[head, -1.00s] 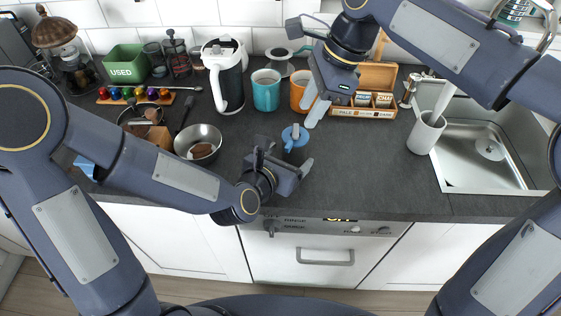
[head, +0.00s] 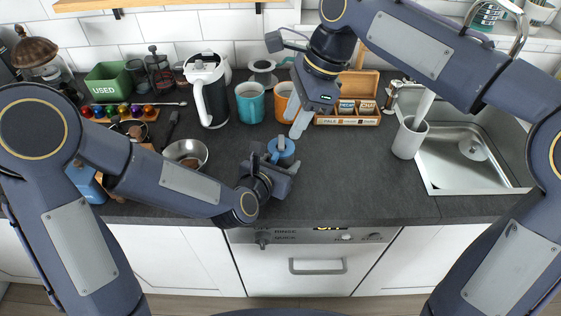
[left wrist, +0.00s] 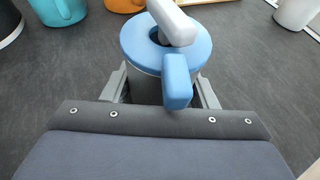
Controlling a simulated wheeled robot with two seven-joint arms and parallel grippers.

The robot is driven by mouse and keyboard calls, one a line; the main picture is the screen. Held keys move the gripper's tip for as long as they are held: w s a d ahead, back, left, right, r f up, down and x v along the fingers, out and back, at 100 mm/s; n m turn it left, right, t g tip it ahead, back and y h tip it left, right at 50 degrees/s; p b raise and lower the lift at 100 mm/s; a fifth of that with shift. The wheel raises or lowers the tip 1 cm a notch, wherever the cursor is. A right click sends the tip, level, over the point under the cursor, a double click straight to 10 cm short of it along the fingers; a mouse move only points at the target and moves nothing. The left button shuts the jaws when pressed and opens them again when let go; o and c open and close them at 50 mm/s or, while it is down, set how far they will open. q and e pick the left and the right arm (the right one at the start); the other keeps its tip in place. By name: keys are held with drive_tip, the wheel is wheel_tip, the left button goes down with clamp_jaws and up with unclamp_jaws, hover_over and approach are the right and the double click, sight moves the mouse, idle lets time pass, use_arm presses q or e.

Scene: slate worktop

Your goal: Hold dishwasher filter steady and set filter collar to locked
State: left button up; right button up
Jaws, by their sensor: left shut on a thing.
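The dishwasher filter is a grey cylinder that stands upright on the worktop near its front edge. Its blue ring-shaped filter collar (head: 284,158) is on top and shows large in the left wrist view (left wrist: 134,45), with a blue lug (left wrist: 177,82) toward my left gripper. My left gripper (head: 281,169) is shut on the filter's body below the collar. My right gripper (head: 298,122) is above and just behind the collar, fingers pointing down; their spacing is unclear. A pale rounded bar over the ring in the left wrist view looks like its finger; contact is unclear.
A teal mug (head: 250,103), an orange mug (head: 283,100) and a tea box (head: 347,120) stand behind. A metal bowl (head: 186,153) is to the left, the sink (head: 432,181) to the right. The worktop between filter and sink is clear.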

sight(274, 156)
drive_tip(key=n, duration=0.1)
drive_tip(key=a+n, duration=0.1)
drive_tip(key=n, duration=0.1)
drive_tip(key=n+h, duration=0.1)
drive_tip(key=shift+w+a+r, duration=0.1)
drive_tip(key=shift+a+r, duration=0.15)
drive_tip(key=shift+a, duration=0.05)
drive_tip(key=shift+c, duration=0.2)
drive_tip(key=f+n+h, duration=0.1)
drive_tip(key=f+n, duration=0.1)
drive_tip(key=f, duration=0.1)
drive_tip(key=a+f+n+h, duration=0.1)
drive_tip(key=f+n, duration=0.2)
drive_tip(key=a+f+n+h, duration=0.1)
drive_tip(key=f+n, duration=0.1)
drive_tip(key=f, duration=0.1)
drive_tip(key=shift+s+a+f+n+t, duration=0.2)
drive_tip(key=shift+s+n+t, duration=0.1)
drive_tip(key=shift+s+n, duration=0.1)
drive_tip(key=shift+c, duration=0.3)
clamp_jaws()
